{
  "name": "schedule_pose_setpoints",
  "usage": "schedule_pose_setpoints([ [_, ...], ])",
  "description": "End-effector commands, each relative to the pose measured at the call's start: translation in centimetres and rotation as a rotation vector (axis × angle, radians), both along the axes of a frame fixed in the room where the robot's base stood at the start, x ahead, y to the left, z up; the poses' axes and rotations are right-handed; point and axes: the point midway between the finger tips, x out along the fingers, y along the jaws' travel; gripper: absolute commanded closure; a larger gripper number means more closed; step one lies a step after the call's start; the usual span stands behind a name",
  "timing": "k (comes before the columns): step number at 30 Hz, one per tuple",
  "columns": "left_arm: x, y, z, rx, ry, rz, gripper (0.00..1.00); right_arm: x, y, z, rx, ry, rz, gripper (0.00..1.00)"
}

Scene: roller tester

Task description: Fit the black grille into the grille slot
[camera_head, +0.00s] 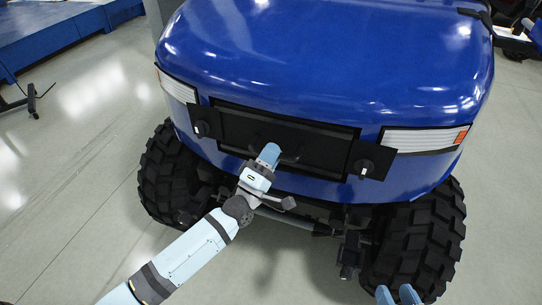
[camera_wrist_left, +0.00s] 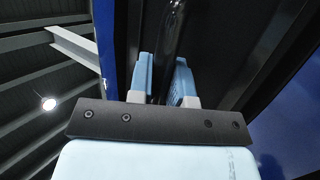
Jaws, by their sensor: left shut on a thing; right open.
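The black grille (camera_head: 240,132) is a wide dark panel at the front of the blue vehicle, with a curved handle at its middle. It lies over the dark grille slot (camera_head: 300,121), whose upper rim shows below the hood. I cannot tell how deep it sits. My left gripper (camera_head: 268,155) is shut on the grille's handle; in the left wrist view the dark handle (camera_wrist_left: 172,45) runs between the blue fingers (camera_wrist_left: 163,80). My right gripper (camera_head: 400,294) is open and empty at the bottom right, apart from the grille.
Black side plates with small latches (camera_head: 205,128) (camera_head: 366,167) flank the slot. Headlights (camera_head: 177,87) (camera_head: 420,139) sit outside them. Large tyres (camera_head: 165,175) (camera_head: 420,240) stand below. A blue platform (camera_head: 60,40) is at the back left.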

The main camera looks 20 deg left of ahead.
Motion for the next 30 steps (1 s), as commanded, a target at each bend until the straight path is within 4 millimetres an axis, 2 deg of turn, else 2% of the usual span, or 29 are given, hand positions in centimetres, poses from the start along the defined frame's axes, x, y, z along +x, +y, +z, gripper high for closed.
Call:
schedule_pose_setpoints([
  [22, 2.3, -0.1, 0.0, -0.001, -0.002, 0.001, 1.0, 0.0, 0.0, -0.8, 0.0, 0.0, 0.0, 0.57],
  [23, 2.2, -0.1, 0.1, -0.001, -0.002, 0.001, 0.75, 0.0, 0.0, -0.7, 0.0, 0.0, 0.0, 0.57],
  [26, 2.2, -0.1, 0.1, 0.0, -0.001, 0.0, 0.52, 0.0, 0.0, -0.7, 0.0, 0.0, 0.0, 0.57],
  [30, 2.2, -0.1, 0.0, 0.0, -0.001, 0.0, 0.52, 0.0, 0.0, -0.7, 0.0, 0.0, 0.0, 0.57],
])
